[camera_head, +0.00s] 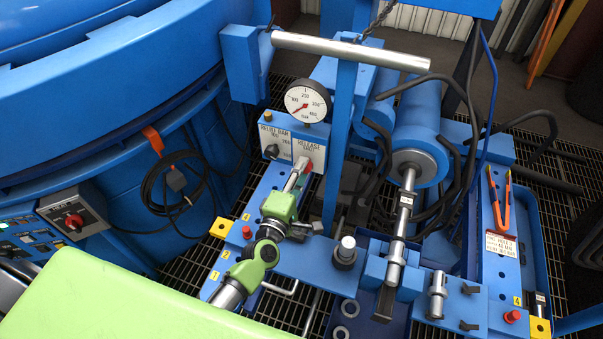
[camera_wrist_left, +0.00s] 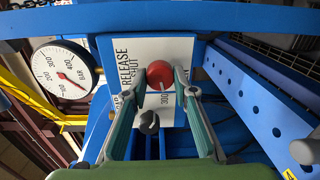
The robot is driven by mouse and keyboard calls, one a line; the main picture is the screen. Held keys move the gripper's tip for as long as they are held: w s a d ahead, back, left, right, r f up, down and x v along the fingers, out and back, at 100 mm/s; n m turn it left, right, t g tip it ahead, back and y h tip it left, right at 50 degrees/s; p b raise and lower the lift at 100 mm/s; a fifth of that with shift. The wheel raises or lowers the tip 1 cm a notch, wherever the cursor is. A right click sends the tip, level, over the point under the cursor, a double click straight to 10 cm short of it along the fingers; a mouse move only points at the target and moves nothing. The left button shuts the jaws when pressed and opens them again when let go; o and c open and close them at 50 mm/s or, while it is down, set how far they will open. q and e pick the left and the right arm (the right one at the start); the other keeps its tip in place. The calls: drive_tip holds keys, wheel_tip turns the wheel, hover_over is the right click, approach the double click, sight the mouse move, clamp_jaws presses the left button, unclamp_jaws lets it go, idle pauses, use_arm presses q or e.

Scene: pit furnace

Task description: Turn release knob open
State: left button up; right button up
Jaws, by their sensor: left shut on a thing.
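The red release knob (camera_head: 305,164) sits on the front of a white valve panel (camera_head: 292,142) marked RELEASE SHUT. In the left wrist view the knob (camera_wrist_left: 160,73) is round and red, between the fingertips of my left gripper (camera_wrist_left: 160,82). In the head view my left gripper (camera_head: 299,172) reaches up to the panel and is shut on the knob. The fingers partly cover the knob's sides. My right gripper is in neither view.
A black knob (camera_head: 271,151) is on the same panel, left of the red one. A pressure gauge (camera_head: 307,101) stands above the panel. A blue post (camera_head: 340,140) rises close to the right. A large blue furnace (camera_head: 110,100) fills the left.

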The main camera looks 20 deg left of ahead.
use_arm(q)
drive_tip(key=shift+n, duration=0.6)
drive_tip(key=o, duration=1.1)
drive_tip(key=s, duration=1.2)
drive_tip(key=shift+a+r, duration=0.2)
drive_tip(key=shift+a, duration=0.15)
